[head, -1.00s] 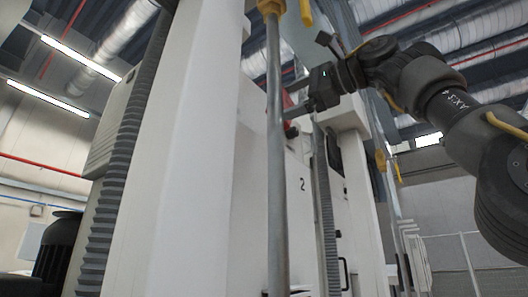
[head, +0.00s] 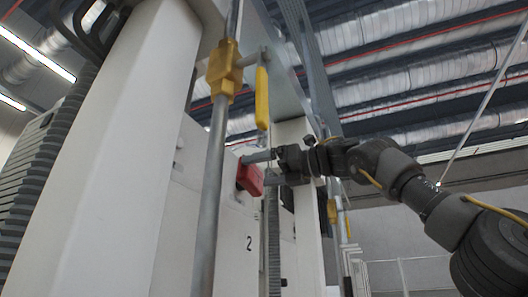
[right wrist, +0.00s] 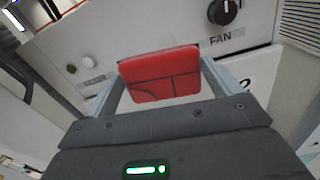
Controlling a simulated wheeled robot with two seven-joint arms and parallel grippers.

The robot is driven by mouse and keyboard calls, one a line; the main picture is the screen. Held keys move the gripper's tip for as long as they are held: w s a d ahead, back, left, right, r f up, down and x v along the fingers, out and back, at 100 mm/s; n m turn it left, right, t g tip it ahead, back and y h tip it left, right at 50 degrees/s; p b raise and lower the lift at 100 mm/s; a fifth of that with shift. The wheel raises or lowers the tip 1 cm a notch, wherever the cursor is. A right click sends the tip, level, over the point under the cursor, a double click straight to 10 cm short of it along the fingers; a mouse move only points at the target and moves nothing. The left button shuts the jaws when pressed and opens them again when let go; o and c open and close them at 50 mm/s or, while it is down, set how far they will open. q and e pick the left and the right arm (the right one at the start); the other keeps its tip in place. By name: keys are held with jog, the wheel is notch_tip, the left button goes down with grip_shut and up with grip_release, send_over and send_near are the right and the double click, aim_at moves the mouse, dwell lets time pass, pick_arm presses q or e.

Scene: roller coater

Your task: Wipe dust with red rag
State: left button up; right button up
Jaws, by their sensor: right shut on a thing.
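The red rag (head: 250,177) is a folded red block between the fingers of my right gripper (head: 262,168). In the right wrist view the red rag (right wrist: 160,75) fills the gap between the two grey fingers, with dark crease lines on its face. My right gripper is shut on it. The rag is held at the white machine panel (head: 222,215) marked "2"; I cannot tell whether it touches. No dust can be made out on the panel. My left gripper is not in view.
A grey vertical pipe (head: 208,200) with a yellow fitting (head: 222,68) and a yellow lever (head: 262,98) stands in front of the panel. A white column (head: 120,130) is at the left. A black FAN knob (right wrist: 223,12) is close beyond the rag.

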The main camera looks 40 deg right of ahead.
jog(key=shift+w+d+f+m, duration=0.1)
jog(key=shift+w+m, duration=0.05)
jog(key=shift+m, duration=0.65)
jog(key=shift+m+h, duration=0.3)
jog(key=shift+m, duration=0.1)
jog(key=shift+a, duration=0.4)
jog(key=shift+w+a, duration=0.1)
jog(key=shift+w, duration=0.7)
jog(key=p+x, duration=0.1)
jog(key=x, duration=0.3)
jog(key=shift+w+a, duration=0.1)
jog(key=shift+a, duration=0.05)
jog(key=shift+a, duration=0.15)
jog(key=shift+x, duration=0.95)
